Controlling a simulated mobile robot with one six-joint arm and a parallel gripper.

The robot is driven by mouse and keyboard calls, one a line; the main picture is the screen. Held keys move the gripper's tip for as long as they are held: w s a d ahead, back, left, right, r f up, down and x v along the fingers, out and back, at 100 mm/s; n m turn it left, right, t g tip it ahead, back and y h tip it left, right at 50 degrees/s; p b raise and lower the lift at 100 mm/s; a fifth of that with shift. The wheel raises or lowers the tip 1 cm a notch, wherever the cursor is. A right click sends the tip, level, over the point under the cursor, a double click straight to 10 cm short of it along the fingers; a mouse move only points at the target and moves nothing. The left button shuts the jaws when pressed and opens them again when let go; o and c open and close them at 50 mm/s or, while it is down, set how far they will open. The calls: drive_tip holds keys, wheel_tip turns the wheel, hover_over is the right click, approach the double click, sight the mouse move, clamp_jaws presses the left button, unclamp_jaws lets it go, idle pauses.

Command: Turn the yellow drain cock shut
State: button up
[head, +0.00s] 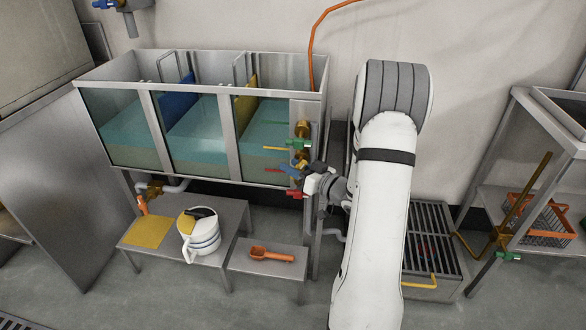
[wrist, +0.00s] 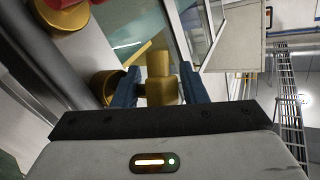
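A yellow lever (head: 277,148) sticks out to the left of the brass valves (head: 302,130) on the tank's right post; I take it for the yellow drain cock. My gripper (head: 303,169) is just below it, its blue fingers pointing left at the valves. In the wrist view the fingers (wrist: 158,88) stand well apart, one each side of a brass valve part (wrist: 160,80). No firm grip on it shows. My arm and gripper hide part of the valve column.
A green handle (head: 299,144) and a red handle (head: 294,194) sit close by on the same column. The glass-fronted tank (head: 148,118) is to the left. Below are a white jug (head: 203,238) and an orange scoop (head: 271,255) on low stands. A floor grate (head: 434,238) lies right.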

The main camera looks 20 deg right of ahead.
clamp_jaws()
idle(0.4)
drive_tip(key=shift+f+m+t+b, duration=0.1)
drive_tip(key=shift+m+t+b, duration=0.3)
drive_tip(key=shift+t+b, duration=0.3)
drive_tip(key=shift+m+t+y+b, duration=0.4)
drive_tip(key=shift+m+t+b, duration=0.2)
drive_tip(key=shift+t+b, duration=0.4)
drive_tip(key=m+t+b, duration=0.2)
drive_tip(key=shift+d+r+m+t+b, duration=0.1)
drive_tip(key=shift+r+m+t+b, duration=0.2)
drive_tip(key=shift+r+b, duration=0.05)
drive_tip(key=shift+s+r+m+t+h, duration=0.1)
drive_tip(key=shift+r+m+t+h, duration=0.05)
drive_tip(key=shift+m+t+h, duration=0.2)
